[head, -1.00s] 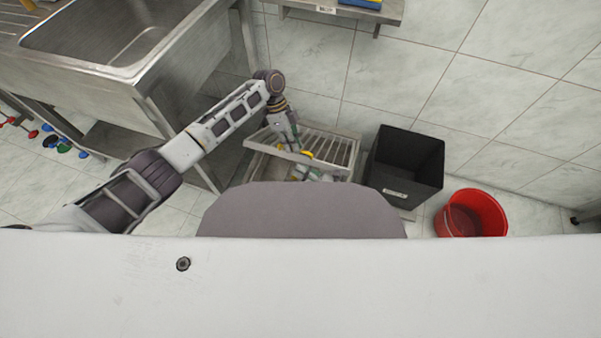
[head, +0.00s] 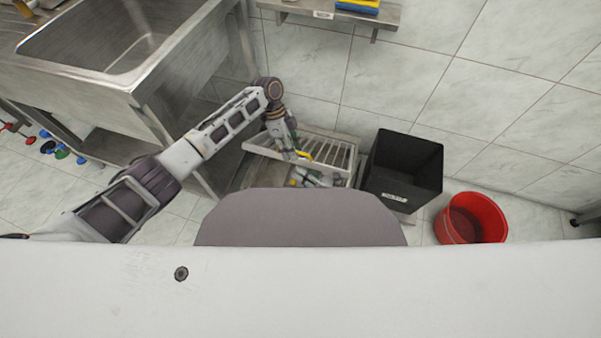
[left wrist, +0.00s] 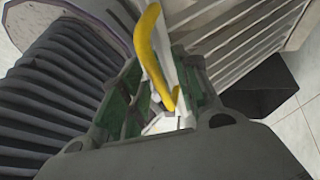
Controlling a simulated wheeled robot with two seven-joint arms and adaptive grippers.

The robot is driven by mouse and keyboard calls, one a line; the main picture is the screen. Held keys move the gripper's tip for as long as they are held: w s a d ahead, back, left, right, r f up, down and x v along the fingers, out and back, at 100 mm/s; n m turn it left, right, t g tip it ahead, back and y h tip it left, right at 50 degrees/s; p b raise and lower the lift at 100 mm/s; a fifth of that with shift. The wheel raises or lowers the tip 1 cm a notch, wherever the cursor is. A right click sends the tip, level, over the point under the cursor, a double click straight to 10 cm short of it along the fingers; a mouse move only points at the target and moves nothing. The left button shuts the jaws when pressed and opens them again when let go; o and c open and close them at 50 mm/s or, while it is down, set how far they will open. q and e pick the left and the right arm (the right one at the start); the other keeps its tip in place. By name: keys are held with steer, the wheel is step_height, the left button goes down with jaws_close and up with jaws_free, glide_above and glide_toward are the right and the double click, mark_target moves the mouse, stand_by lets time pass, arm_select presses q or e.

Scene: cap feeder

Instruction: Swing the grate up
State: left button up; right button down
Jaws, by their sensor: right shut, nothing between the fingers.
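The grate (head: 335,155), a frame of metal slats, lies over a low metal box near the wall in the head view. Its slats also show in the left wrist view (left wrist: 245,35). A yellow curved handle (head: 304,156) is at its near side. My left gripper (head: 292,150) reaches down to the handle. In the left wrist view its green fingers (left wrist: 160,85) stand apart, with the yellow handle (left wrist: 150,55) between or just over them; I cannot tell whether they touch it.
A black bin (head: 404,170) stands close right of the grate, with a red bucket (head: 470,218) beyond it. A steel sink (head: 110,75) is at the left. A wall shelf (head: 330,14) hangs above.

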arm_select(q)
steer(key=v, duration=1.2)
steer(key=shift+f, duration=0.1)
